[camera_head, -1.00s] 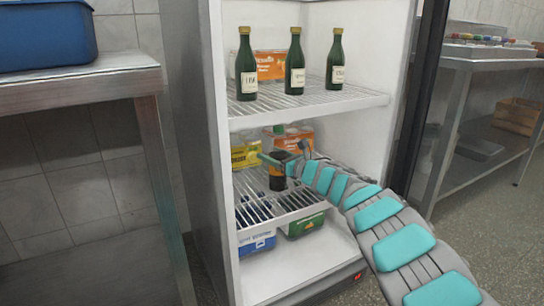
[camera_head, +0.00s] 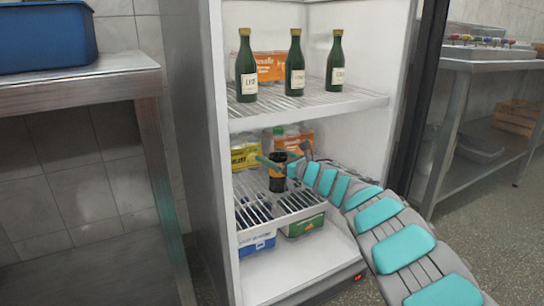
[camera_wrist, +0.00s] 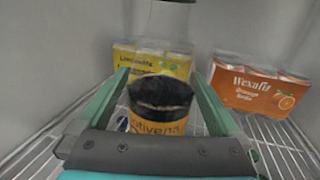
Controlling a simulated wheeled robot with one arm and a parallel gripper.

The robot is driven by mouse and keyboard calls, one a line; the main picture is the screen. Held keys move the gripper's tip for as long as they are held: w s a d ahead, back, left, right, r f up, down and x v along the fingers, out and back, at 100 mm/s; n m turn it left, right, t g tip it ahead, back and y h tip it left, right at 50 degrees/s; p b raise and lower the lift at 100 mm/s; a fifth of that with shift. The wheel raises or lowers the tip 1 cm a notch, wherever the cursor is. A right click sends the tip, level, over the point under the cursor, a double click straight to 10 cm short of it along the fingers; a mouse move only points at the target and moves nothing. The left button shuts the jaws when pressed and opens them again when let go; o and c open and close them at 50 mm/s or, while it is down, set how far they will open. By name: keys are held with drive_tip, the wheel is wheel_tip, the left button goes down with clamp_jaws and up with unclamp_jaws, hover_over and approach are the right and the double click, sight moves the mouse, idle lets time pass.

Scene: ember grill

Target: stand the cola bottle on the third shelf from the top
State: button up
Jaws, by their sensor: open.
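The cola bottle (camera_head: 277,185) is dark at the bottom with an orange-yellow label. It stands upright on the lower wire shelf (camera_head: 312,203) in the fridge, near the middle. In the wrist view the bottle (camera_wrist: 159,128) shows dark liquid above the label, with clear walls higher up. My gripper (camera_head: 281,162) is at the bottle with its teal fingers apart, one on each side. The fingers also show in the wrist view (camera_wrist: 160,92), spread around the bottle. The fridge's top is out of view, so I cannot count the shelf from the top.
A yellow pack (camera_wrist: 150,62) and an orange pack (camera_wrist: 258,88) stand behind the bottle. Several green bottles (camera_head: 295,70) stand on the shelf above. Blue (camera_head: 257,245) and green (camera_head: 303,226) packs sit below. A steel table (camera_head: 85,85) stands at left.

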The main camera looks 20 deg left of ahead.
drive_tip(key=v, duration=1.1)
drive_tip(key=shift+d, duration=0.2)
drive_tip(key=shift+s, duration=0.1)
